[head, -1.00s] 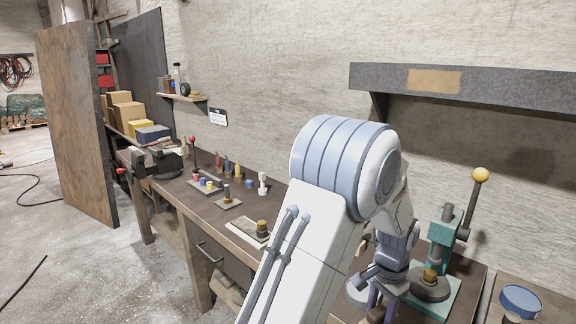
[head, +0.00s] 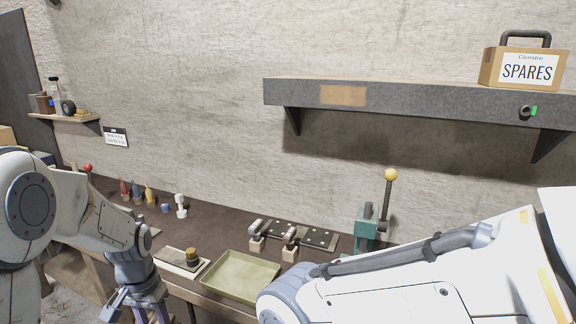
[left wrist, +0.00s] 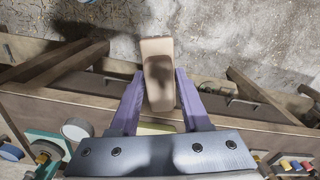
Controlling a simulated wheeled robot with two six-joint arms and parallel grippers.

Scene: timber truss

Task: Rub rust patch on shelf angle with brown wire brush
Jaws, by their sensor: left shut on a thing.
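The rust patch (head: 343,95) is a tan-brown rectangle on the front face of the dark grey shelf angle (head: 430,100), left of its middle. My left gripper (head: 146,302) is low at the left of the head view, over the bench's front edge, well below and left of the patch. In the left wrist view its purple fingers (left wrist: 158,88) are shut on a light brown block, seemingly the brown wire brush (left wrist: 156,62). Its bristles do not show. My right arm crosses the lower right, but its gripper is not in view.
A box marked SPARES (head: 521,69) stands on the shelf at right. A dark bracket (head: 292,121) is under the shelf. On the bench are an olive tray (head: 240,277), a teal press (head: 367,226) with a yellow-knobbed lever, and small tools. The wall below the patch is clear.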

